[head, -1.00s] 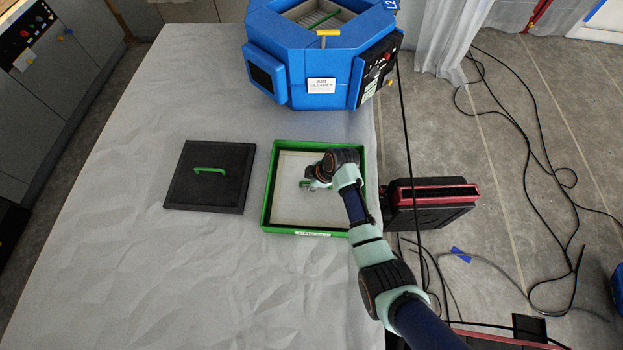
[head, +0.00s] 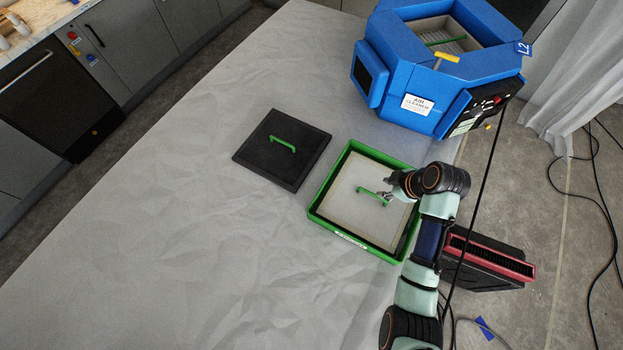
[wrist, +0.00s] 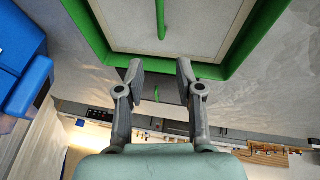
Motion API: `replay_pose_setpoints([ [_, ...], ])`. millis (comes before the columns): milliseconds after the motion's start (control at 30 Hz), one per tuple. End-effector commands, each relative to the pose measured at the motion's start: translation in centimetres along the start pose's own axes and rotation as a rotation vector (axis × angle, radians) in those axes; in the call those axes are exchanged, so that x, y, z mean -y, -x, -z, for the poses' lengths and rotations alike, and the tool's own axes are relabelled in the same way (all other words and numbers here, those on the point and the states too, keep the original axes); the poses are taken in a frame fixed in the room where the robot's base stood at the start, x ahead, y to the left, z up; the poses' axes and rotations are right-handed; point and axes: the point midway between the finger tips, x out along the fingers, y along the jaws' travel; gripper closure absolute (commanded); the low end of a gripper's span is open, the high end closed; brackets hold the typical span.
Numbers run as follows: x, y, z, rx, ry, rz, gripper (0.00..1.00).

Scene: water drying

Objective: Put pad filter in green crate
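A pale square pad filter (head: 350,200) with a green bar handle (head: 372,196) lies flat inside the green crate (head: 332,233) on the table. The pad filter also shows at the top of the wrist view (wrist: 205,25), with its handle (wrist: 160,18) beyond my fingertips. My gripper (head: 386,194) is over the crate's right part, close to the handle's right end. In the wrist view my gripper (wrist: 160,68) has its two fingers apart with nothing between them, and the handle is clear of them.
A black square panel (head: 265,158) with a green handle lies on the table left of the crate. A blue air cleaner (head: 400,75) with an open top stands behind the crate. A black and red case (head: 490,262) is off the table's right side. The front-left table is clear.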

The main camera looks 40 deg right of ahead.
Motion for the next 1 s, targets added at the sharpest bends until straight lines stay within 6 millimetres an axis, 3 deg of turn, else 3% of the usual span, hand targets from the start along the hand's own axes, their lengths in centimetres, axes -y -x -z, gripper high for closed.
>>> replay_pose_setpoints([
  [167, 0.1, 0.0, 0.3, -0.001, 0.001, -0.002, 0.64],
  [267, 1.1, 0.1, 3.7, -0.012, -0.001, -0.031, 0.64],
  [367, 4.5, 1.1, 11.7, -0.067, -0.024, -0.101, 0.64],
  [400, 6.7, 2.1, 15.5, -0.111, -0.043, -0.133, 0.64],
  [467, 10.7, 4.1, 20.9, -0.199, -0.083, -0.169, 0.64],
  [500, 13.6, 5.7, 23.9, -0.266, -0.114, -0.181, 0.64],
  [600, 20.7, 10.3, 29.4, -0.441, -0.202, -0.167, 0.64],
  [700, 26.0, 14.5, 32.0, -0.583, -0.28, -0.115, 0.64],
  [800, 28.8, 17.1, 33.0, -0.662, -0.332, -0.069, 0.64],
  [1000, 29.5, 17.9, 33.2, -0.686, -0.356, -0.053, 0.64],
])
